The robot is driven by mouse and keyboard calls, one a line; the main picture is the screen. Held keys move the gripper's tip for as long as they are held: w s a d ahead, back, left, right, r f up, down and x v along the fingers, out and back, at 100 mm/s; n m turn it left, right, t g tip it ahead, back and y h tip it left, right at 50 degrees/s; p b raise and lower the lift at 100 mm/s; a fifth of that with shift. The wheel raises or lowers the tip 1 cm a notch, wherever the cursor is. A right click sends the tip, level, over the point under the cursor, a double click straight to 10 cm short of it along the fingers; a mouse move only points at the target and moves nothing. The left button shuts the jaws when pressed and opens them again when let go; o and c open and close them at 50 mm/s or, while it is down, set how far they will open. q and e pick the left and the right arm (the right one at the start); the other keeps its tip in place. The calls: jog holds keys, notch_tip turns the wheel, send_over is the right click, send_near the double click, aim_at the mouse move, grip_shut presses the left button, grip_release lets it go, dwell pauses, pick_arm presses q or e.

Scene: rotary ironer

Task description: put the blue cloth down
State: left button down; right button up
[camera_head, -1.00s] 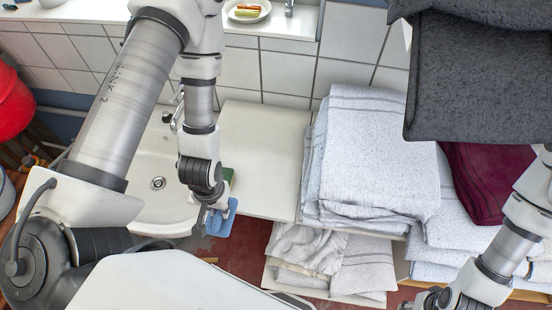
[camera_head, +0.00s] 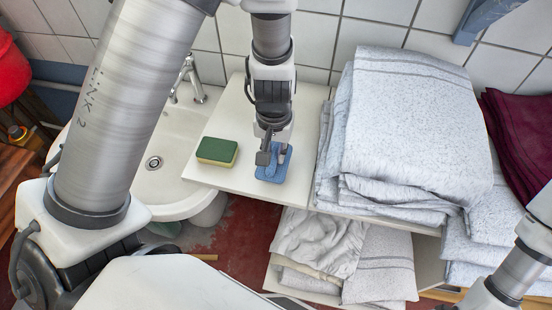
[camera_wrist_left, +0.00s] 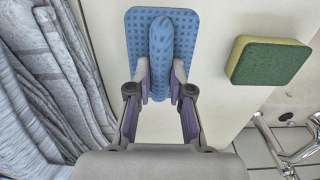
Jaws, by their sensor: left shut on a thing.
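The blue cloth (camera_head: 283,172) is at the white counter beside the sink, near its front edge. My left gripper (camera_head: 268,156) is over it and shut on it. In the left wrist view the cloth (camera_wrist_left: 190,50) has a raised fold pinched between the two fingers (camera_wrist_left: 160,85), and its flat part spreads out around the fold. Whether the flat part rests on the counter or hangs just above it I cannot tell. My right arm (camera_head: 520,270) shows at the lower right of the head view, with its fingertips out of the picture.
A green and yellow sponge (camera_head: 217,151) lies on the counter (camera_head: 228,182) left of the cloth. The sink (camera_head: 165,185) and tap (camera_head: 190,80) are farther left. Folded grey towels (camera_head: 415,110) are stacked close on the right. More cloths (camera_head: 320,245) lie on a shelf below.

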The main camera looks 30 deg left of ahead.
aim_at(275, 153)
pick_arm(q)
notch_tip(275, 153, down, 4)
jog(key=b, duration=0.3)
jog(key=shift+b, duration=0.4)
jog(key=shift+w+r, duration=0.1)
jog(key=shift+r, duration=0.15)
jog(key=shift+f, duration=0.2)
jog(key=c, duration=1.1)
grip_release()
jog(key=shift+r, duration=0.1)
jog(key=shift+o, duration=0.2)
jog(key=shift+r+p, duration=0.2)
jog(key=shift+p, duration=0.2)
notch_tip(275, 153, up, 12)
jog(key=shift+f, duration=0.1)
